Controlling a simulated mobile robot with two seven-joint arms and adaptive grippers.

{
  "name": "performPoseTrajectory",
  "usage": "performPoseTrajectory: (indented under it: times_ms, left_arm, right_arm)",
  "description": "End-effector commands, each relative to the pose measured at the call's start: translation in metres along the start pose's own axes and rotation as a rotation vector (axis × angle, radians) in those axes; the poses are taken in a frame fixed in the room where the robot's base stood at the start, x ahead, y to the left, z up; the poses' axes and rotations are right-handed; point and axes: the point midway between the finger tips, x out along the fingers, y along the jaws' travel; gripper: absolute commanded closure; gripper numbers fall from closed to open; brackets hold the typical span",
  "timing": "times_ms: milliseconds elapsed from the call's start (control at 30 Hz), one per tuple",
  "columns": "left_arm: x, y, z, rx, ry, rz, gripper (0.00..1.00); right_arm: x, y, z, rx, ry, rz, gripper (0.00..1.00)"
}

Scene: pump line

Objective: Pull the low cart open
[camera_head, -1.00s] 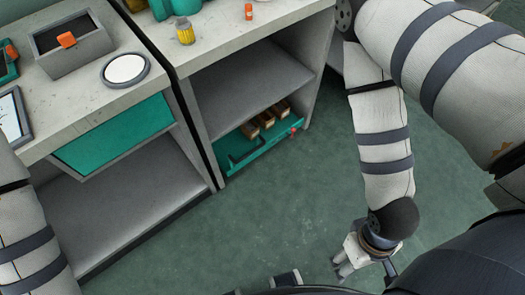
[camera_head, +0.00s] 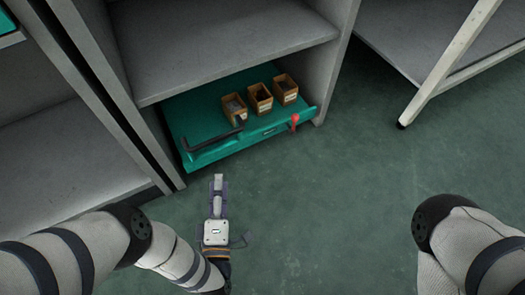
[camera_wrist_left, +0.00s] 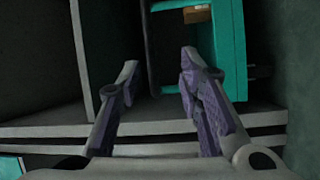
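The low cart (camera_head: 195,118) is a teal tray at floor level under the grey cabinet, with its front near the cabinet's front edge. A black bar handle (camera_head: 213,139) runs along its front left, and a red knob (camera_head: 294,119) sits at its front right. My left gripper (camera_head: 218,182) is low over the floor in front of the handle, apart from it in the head view. In the left wrist view its fingers (camera_wrist_left: 158,66) are spread and empty, with teal cart parts (camera_wrist_left: 232,45) beyond them. My right gripper is out of view.
Three small brown boxes (camera_head: 261,98) stand on the cart. A grey cabinet shelf (camera_head: 220,45) is above it, and cabinet side panels stand on both sides. A pale table leg (camera_head: 450,65) stands at the right. The green floor (camera_head: 340,200) in front is clear.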

Motion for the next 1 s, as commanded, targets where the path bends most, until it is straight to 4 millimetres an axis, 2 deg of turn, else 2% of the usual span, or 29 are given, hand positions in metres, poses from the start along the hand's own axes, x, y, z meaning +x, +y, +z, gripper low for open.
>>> performPoseTrajectory:
  times_ms: [33, 233, 500, 600, 767, 1000]
  left_arm:
    - [0.004, -0.013, -0.004, -0.024, 0.036, 0.045, 0.67]
    - [0.027, 0.002, -0.015, -0.062, 0.081, 0.127, 0.67]
    - [0.094, 0.009, -0.02, -0.059, 0.079, 0.122, 0.67]
    - [0.113, 0.011, -0.021, -0.059, 0.079, 0.122, 0.67]
    - [0.129, 0.014, -0.022, -0.059, 0.077, 0.119, 0.67]
    - [0.131, 0.015, -0.022, -0.058, 0.077, 0.118, 0.67]
  right_arm:
    - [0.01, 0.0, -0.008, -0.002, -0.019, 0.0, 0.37]
    - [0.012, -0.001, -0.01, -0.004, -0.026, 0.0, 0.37]
    - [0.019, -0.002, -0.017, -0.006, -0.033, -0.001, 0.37]
    - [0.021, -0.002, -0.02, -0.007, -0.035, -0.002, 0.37]
    - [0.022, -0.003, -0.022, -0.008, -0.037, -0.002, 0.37]
    - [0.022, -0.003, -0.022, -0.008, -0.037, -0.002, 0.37]
